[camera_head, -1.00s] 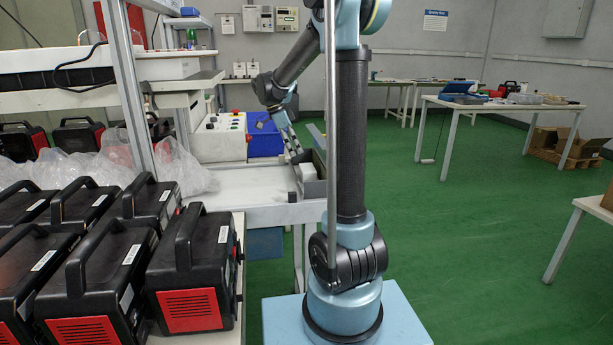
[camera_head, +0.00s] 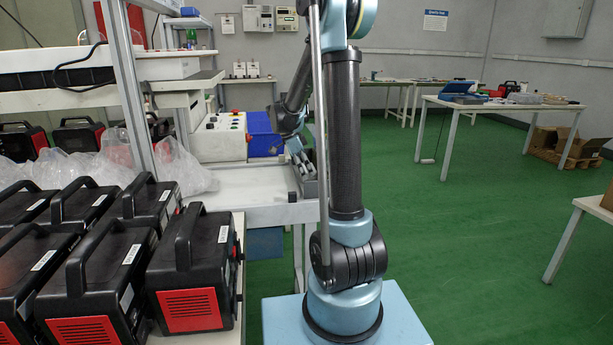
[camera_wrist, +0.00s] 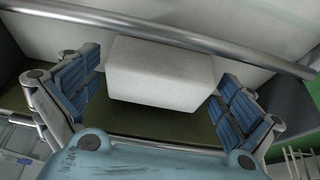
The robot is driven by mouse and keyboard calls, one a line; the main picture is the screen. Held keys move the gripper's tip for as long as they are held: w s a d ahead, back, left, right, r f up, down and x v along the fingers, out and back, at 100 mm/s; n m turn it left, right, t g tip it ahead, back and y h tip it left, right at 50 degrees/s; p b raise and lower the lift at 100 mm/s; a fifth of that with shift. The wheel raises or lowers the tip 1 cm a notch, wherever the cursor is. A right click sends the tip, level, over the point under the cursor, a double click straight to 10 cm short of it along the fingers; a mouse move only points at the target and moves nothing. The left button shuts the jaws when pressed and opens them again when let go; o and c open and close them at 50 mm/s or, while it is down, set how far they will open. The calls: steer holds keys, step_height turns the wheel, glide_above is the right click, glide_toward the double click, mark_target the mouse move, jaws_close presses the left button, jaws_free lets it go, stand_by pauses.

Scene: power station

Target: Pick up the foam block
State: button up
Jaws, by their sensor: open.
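The foam block is a white, box-shaped piece (camera_wrist: 160,73). In the wrist view it lies in a dark, olive-floored tray (camera_wrist: 130,122). My gripper (camera_wrist: 160,95) is open, with one blue-padded finger to the left of the block and the other to its right. A narrow gap shows on the left side, and the right finger looks close to the block; I cannot tell if it touches. In the head view my gripper (camera_head: 303,165) points down at the tray at the right end of the white bench, and the block is hidden there.
A metal rail (camera_wrist: 200,42) runs along the tray beside the block. In the head view a control box with buttons (camera_head: 219,138) and a blue bin (camera_head: 264,135) stand behind the bench (camera_head: 240,190). Black-and-red power units (camera_head: 190,270) fill the near left.

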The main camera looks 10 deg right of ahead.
steer(key=c, duration=0.6)
steer(key=shift+c, duration=0.2)
steer(key=shift+r, duration=0.1)
